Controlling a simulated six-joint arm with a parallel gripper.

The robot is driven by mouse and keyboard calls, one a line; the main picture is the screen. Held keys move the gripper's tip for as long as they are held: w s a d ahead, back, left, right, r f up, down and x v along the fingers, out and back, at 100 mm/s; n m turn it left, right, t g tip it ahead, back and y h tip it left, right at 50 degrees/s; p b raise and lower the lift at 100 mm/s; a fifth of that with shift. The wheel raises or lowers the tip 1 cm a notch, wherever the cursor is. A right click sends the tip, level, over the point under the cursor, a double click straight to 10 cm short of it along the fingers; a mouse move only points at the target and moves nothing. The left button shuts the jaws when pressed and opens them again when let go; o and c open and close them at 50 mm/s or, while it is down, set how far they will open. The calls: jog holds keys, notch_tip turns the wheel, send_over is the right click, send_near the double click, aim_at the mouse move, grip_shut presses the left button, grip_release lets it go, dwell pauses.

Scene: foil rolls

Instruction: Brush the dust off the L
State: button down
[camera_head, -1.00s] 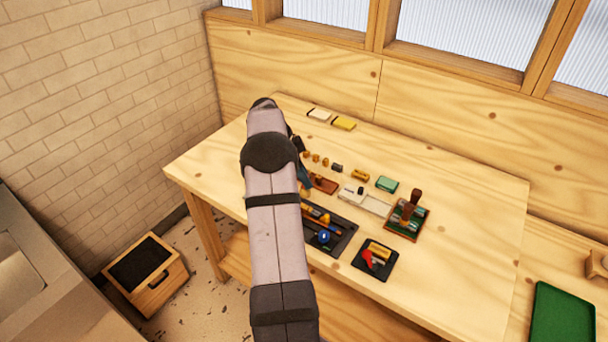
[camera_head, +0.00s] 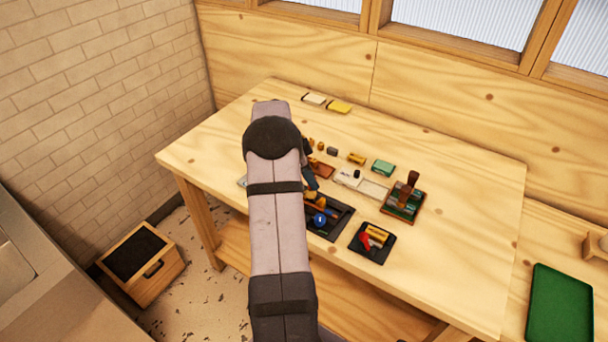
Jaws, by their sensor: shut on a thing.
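My arm stands across the left half of the bench and hides much of what is behind it. The dark end of my gripper (camera_head: 311,178) shows just right of the arm, low over the bench beside a reddish-brown pad (camera_head: 323,171). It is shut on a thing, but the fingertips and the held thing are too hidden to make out. Several small brass-coloured pieces (camera_head: 320,146) stand in a row behind the pad. I cannot read a letter on any of them, so I cannot tell which is the L. No dust can be made out at this size.
A black tool tray (camera_head: 342,221) and a smaller black tray (camera_head: 359,249) lie near the front edge. A pale board (camera_head: 374,189), a green box (camera_head: 383,167) and a rack with brown handles (camera_head: 404,200) are right of the gripper. The bench's right side is clear.

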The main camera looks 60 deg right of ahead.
jog(key=shift+w, duration=1.8)
jog(key=shift+w+r, duration=0.15)
jog(key=shift+w, duration=0.15)
notch_tip(320, 180, up, 8)
jog(key=p, duration=0.4)
